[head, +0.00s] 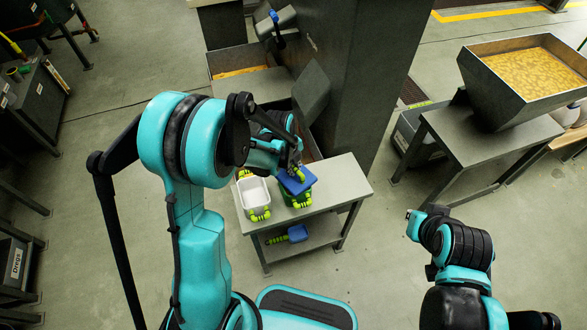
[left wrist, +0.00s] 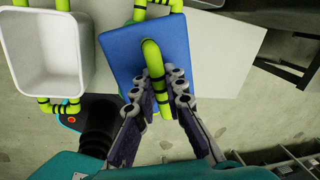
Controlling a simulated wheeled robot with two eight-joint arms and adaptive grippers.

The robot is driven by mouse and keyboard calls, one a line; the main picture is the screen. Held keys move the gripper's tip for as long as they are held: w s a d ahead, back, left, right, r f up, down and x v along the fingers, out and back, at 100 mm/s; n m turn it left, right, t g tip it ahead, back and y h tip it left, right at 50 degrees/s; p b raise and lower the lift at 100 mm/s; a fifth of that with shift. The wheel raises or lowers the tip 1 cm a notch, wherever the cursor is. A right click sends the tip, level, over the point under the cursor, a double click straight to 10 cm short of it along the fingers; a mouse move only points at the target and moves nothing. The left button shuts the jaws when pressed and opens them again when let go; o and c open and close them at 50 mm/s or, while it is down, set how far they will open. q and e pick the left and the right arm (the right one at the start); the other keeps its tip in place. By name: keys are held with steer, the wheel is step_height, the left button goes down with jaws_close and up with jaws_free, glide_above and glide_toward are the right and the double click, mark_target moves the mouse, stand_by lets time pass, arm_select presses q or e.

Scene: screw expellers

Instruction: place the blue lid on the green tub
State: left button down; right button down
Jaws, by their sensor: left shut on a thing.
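The blue lid (head: 297,184) is a flat square plate with a yellow-green handle bar on top. My left gripper (head: 296,168) is shut on that handle; the left wrist view shows my left fingers (left wrist: 167,92) on both sides of the bar, over the lid (left wrist: 118,52). The green tub (head: 290,201) is under the lid, mostly hidden, with yellow-green handles at its sides. I cannot tell whether the lid rests on it or hovers just above. In the left wrist view a handle (left wrist: 155,5) sticks out past the lid. My right gripper's fingers do not show.
A white open tub (head: 254,190) with yellow-green handles stands left of the lid on the grey table (head: 340,180). A blue tool-like thing (head: 297,233) with a yellow-green handle lies on the lower shelf. A dark column (head: 365,80) rises behind. The table's right end is clear.

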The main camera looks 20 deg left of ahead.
mark_target(288, 178)
arm_select(q)
steer(key=shift+s, duration=0.1)
steer(key=shift+f, duration=0.15)
steer(key=c, duration=1.6)
jaws_free()
steer(key=shift+r, duration=0.2)
steer(key=shift+r, duration=0.3)
step_height(288, 178, up, 11)
steer(key=s+a+p, duration=0.1)
steer(key=s+p, duration=0.1)
steer(key=p, duration=0.2)
steer(key=s+r+n+t, duration=0.1)
steer(key=s+r+n, duration=0.2)
steer(key=s+n, duration=0.2)
steer(key=s+a+r+n+t, duration=0.1)
steer(key=s+r+n, duration=0.3)
steer(key=n, duration=0.7)
steer(key=s+r+n+t+y, duration=0.1)
steer(key=s+r+n+t, duration=0.2)
steer(key=s+n, duration=0.3)
steer(key=shift+a+r+n, duration=0.1)
steer(key=shift+n, duration=0.55)
steer(key=shift+a+r+n, duration=0.1)
steer(key=shift+n, duration=0.55)
